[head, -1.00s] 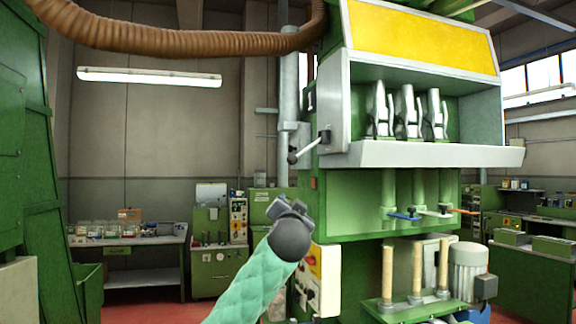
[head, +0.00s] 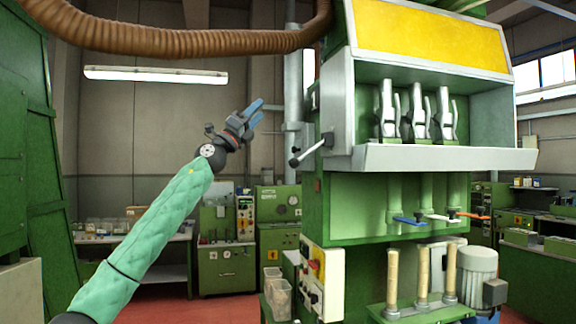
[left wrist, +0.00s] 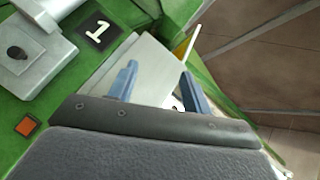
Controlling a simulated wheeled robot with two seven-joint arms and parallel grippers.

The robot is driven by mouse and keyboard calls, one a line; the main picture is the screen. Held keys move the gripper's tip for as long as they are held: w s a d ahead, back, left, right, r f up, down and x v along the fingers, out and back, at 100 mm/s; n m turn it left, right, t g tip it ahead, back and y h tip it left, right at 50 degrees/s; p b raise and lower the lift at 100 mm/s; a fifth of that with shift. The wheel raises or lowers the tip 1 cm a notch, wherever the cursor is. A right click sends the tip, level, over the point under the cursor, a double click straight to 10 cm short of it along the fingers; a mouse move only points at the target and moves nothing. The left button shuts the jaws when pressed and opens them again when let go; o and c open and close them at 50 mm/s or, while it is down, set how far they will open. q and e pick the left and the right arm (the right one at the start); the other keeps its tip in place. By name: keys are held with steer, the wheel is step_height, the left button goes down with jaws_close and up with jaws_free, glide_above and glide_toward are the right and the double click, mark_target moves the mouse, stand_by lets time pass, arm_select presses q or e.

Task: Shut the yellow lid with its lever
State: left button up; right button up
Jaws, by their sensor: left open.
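The yellow lid (head: 428,37) is the slanted panel at the top of the green machine, raised above an open bay. The lever (head: 311,151) sticks out from the left side of the machine, with a dark knob at its lower left end. My left gripper (head: 256,113) is open and empty, raised to the left of the lever and apart from it. In the left wrist view its two blue fingers (left wrist: 157,92) are spread in front of the machine's side. My right gripper is in neither view.
Several metal holders (head: 415,112) stand in the bay above a grey ledge (head: 440,158). Blue, white and orange handles are below. A brown hose (head: 190,42) crosses overhead. A vertical grey pipe (head: 293,90) runs beside the machine. A control box (head: 320,283) is low on its left.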

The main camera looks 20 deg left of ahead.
arm_select(q)
steer(key=w+f+m+g, duration=0.4)
steer(key=f+m+g, duration=0.15)
steer(key=f, duration=0.25)
steer(key=m+g+y, duration=0.2)
steer(key=g, duration=0.3)
glide_toward(295, 163)
steer(key=w+d, duration=0.1)
steer(key=w, duration=0.2)
steer(key=shift+m, duration=0.25)
steer(key=p+x, duration=0.3)
steer(key=x, duration=0.3)
steer(key=shift+d, duration=0.1)
steer(key=shift+p+x, duration=0.5)
steer(key=shift+x, duration=0.4)
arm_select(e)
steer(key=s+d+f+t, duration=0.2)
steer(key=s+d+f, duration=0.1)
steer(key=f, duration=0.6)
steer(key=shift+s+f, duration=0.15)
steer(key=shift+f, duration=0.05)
arm_select(q)
steer(key=shift+f, duration=0.1)
jaws_close()
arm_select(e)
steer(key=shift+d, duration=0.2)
